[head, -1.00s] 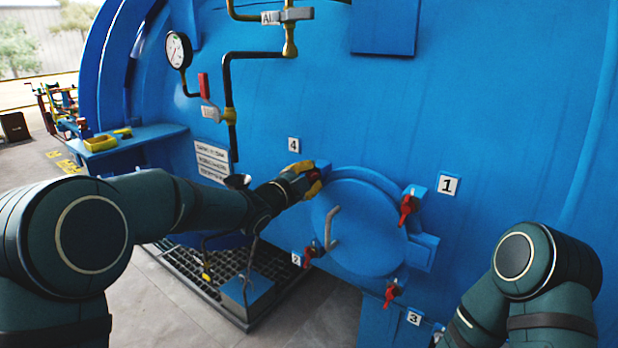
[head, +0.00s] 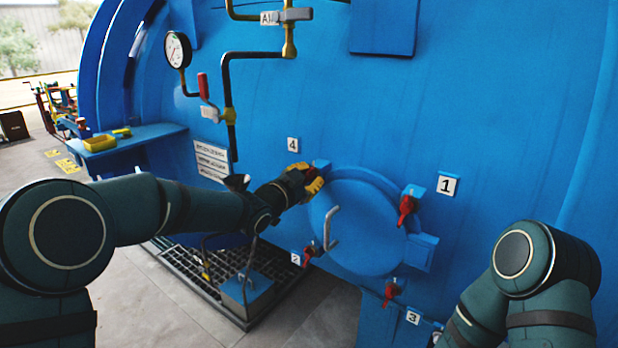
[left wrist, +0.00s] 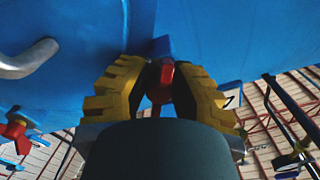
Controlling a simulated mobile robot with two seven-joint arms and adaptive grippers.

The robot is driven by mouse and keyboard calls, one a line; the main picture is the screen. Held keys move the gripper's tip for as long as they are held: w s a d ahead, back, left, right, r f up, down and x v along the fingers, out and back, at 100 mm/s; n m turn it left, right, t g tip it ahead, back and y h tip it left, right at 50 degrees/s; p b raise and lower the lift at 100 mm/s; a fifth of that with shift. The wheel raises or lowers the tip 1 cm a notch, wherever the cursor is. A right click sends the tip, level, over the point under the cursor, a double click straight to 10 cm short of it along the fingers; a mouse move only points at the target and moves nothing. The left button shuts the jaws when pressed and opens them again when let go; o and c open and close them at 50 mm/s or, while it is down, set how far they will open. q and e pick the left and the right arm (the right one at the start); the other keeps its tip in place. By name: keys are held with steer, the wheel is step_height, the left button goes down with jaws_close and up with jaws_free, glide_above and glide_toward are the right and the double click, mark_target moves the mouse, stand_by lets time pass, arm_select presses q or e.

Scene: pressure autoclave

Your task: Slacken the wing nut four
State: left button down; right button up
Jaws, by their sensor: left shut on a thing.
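Wing nut four is a red nut (left wrist: 166,74) at the upper left of the round blue door (head: 352,238), below the label 4 (head: 293,145). My left gripper (head: 313,178) has its yellow fingers around this nut and is shut on it. In the left wrist view the fingers (left wrist: 160,85) stand on both sides of the red nut, which is partly hidden between them. In the head view the nut is mostly hidden by the fingers. My right gripper is out of view; only my right arm shows at the lower right.
Other red wing nuts sit by label 1 (head: 447,186), label 2 (head: 296,259) and label 3 (head: 413,317). A bent grey handle (head: 331,228) sticks out from the door. A pressure gauge (head: 178,50) and a pipe with a red-handled valve (head: 204,86) stand at the upper left.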

arm_select(q)
steer(key=shift+r, duration=0.25)
steer(key=c, duration=0.8)
jaws_free()
steer(key=shift+f, duration=0.15)
steer(key=v, duration=1.2)
steer(key=shift+d, duration=0.1)
